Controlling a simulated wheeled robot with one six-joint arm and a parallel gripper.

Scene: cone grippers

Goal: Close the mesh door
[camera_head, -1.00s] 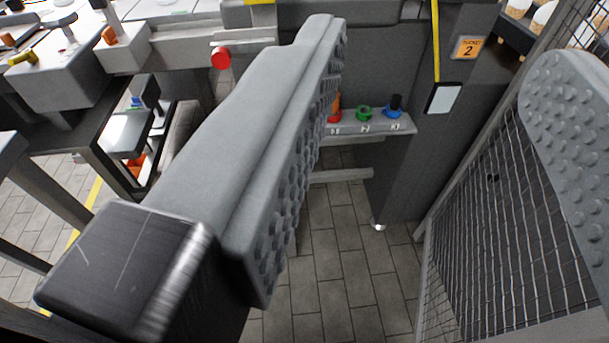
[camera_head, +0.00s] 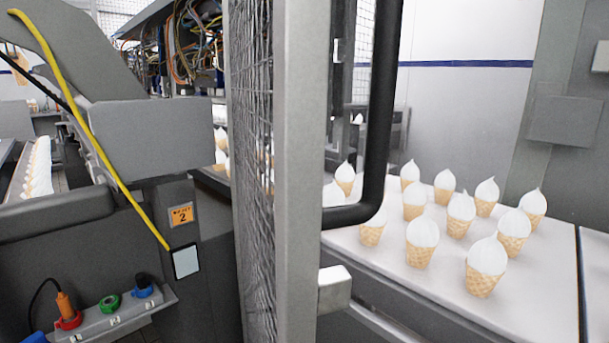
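The mesh door (camera_head: 256,170) stands near the middle of the view, seen nearly edge-on, with a grey metal frame post (camera_head: 298,150) at its near edge. A black tubular handle (camera_head: 384,110) runs down just right of the post and bends in toward it at the bottom. A light block (camera_head: 333,288) sticks out low on the right side of the post. My gripper is not visible, so its opening and any contact with the door are hidden.
A white conveyor (camera_head: 350,240) with several ice cream cones (camera_head: 422,242) lies right of the door. On the left stands a grey machine (camera_head: 150,135) with an orange label (camera_head: 182,215), a yellow cable (camera_head: 90,135) and a shelf of coloured connectors (camera_head: 110,318).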

